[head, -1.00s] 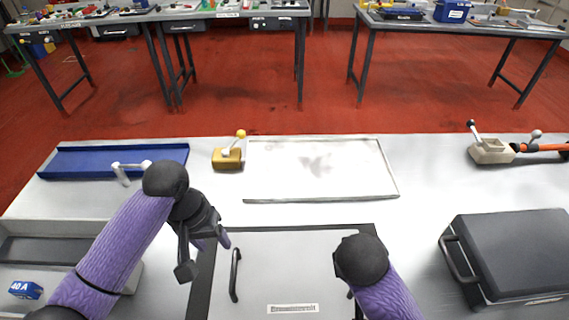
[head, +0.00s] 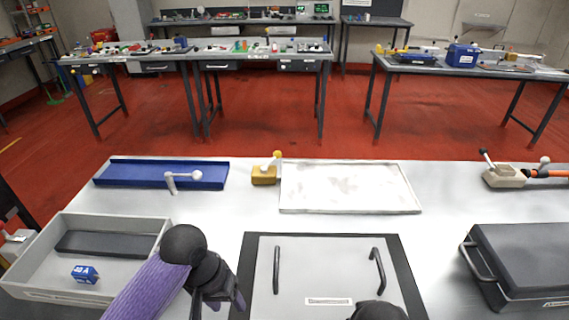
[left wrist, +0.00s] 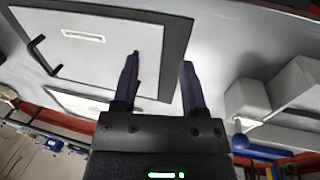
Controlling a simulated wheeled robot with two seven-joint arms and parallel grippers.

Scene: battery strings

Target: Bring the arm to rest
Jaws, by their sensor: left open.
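My left gripper (head: 218,302) hangs at the bottom of the head view, between the grey bin and the panel with two handles. Its purple sleeve comes in from the lower left. In the left wrist view its two dark fingers (left wrist: 161,70) stand apart with nothing between them. Of my right arm only a dark rounded joint (head: 378,311) shows at the bottom edge, over the panel's front. My right gripper is out of view.
On the bench are a grey bin (head: 40,254) holding a blue block (head: 85,274), a blue tray (head: 140,184), a yellow clamp (head: 264,176), a white tray (head: 350,210), a handled panel (head: 330,270), a dark case (head: 530,250) and a beige clamp (head: 504,177).

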